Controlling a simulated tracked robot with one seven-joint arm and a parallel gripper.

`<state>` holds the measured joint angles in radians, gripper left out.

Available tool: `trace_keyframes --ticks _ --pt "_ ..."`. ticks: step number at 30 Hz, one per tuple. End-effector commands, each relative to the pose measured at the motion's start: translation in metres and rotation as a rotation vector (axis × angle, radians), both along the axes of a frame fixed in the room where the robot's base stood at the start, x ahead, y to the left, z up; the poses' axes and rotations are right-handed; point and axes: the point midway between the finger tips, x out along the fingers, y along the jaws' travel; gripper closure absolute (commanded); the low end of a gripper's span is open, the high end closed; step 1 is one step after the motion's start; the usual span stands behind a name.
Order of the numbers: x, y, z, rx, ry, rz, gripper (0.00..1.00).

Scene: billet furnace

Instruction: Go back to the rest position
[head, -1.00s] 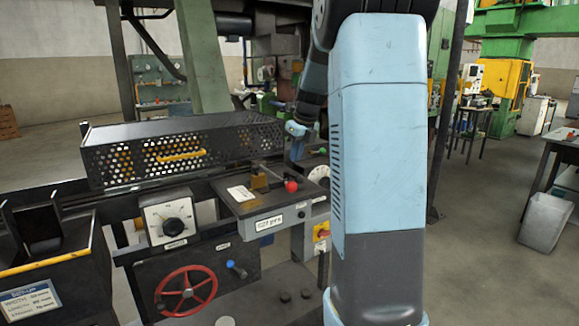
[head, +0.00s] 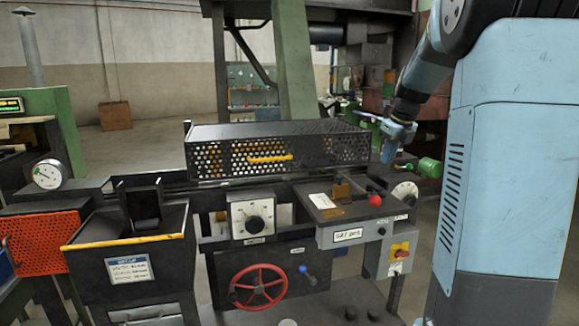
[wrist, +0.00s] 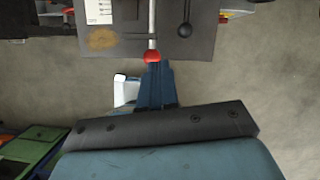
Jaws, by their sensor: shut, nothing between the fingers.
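My gripper (head: 388,152) hangs from my blue arm at the right of the head view, with its fingers pointing down. It is above and to the right of the machine's grey control panel (head: 347,237). In the wrist view my blue fingers (wrist: 156,72) are together with nothing between them. A red ball knob (wrist: 152,57) on a rod appears just beyond the fingertips there. The same knob (head: 375,200) sits on the panel top in the head view. I cannot tell the height gap between the fingers and the knob.
A perforated black guard (head: 225,160) with a yellow handle runs along the machine. A red handwheel (head: 260,288) and a dial box (head: 252,219) face me. A black bin (head: 125,250) with a yellow edge stands at left. A green cylinder (head: 430,167) is just right of my gripper.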

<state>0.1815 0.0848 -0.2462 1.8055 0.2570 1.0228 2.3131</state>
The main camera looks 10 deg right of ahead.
Motion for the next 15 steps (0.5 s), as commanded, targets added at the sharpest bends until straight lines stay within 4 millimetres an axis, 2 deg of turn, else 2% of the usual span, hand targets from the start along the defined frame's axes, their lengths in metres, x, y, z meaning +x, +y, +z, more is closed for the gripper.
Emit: trace_keyframes --ticks 5,15 --pt "-0.021 0.021 0.010 -0.055 -0.030 0.181 1.00" --pt "-0.101 0.089 0.027 -0.306 -0.128 0.886 1.00"
